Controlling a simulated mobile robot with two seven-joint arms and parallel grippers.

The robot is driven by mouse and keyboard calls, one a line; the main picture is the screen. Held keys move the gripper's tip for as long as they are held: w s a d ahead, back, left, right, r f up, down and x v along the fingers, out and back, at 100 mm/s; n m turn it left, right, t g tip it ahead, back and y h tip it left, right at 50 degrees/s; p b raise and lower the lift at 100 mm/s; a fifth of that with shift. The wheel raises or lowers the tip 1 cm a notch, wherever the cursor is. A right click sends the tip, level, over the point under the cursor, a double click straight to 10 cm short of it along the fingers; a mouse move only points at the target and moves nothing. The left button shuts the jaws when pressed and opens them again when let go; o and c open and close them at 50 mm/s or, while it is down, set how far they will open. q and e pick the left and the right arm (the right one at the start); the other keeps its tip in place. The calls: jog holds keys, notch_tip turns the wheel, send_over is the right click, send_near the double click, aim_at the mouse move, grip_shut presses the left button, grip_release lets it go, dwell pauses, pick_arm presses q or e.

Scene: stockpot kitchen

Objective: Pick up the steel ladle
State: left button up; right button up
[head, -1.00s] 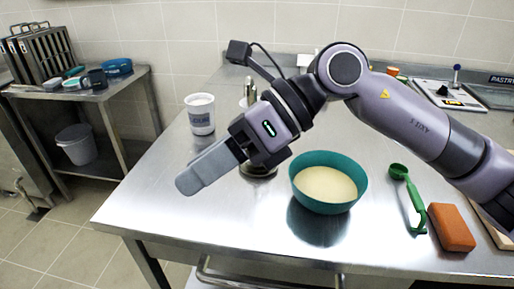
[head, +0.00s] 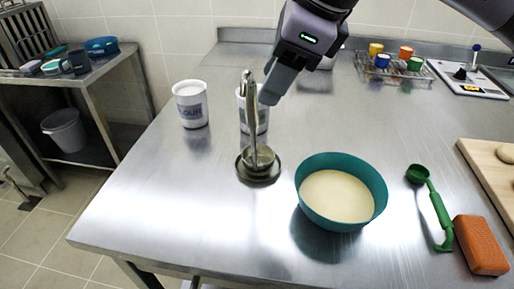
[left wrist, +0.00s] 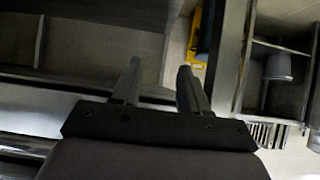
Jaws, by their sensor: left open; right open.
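The steel ladle (head: 250,115) stands upright in the head view, its handle up and its bowl down at a round, dark-rimmed steel rest (head: 258,178) on the steel table. My right gripper (head: 270,97) comes from above and shows just right of the handle's upper part. Its fingers point down and left; it is open, with nothing seen between them. I cannot tell whether it touches the handle. My left gripper (left wrist: 155,85) is open and empty in the left wrist view, away from the ladle.
A white flour canister (head: 191,105) stands left of the ladle; another canister (head: 262,112) is partly hidden behind it. A teal bowl of batter (head: 338,195) is to the right. A green scoop (head: 437,210) and orange sponge (head: 481,245) lie farther right. The front-left tabletop is clear.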

jog(key=p, duration=0.2)
send_over(254, 129)
jog(key=f, duration=0.6)
jog(key=shift+s+d, duration=0.25)
jog(key=shift+d, duration=0.15)
jog(key=shift+r, duration=0.1)
grip_shut()
dwell(0.5)
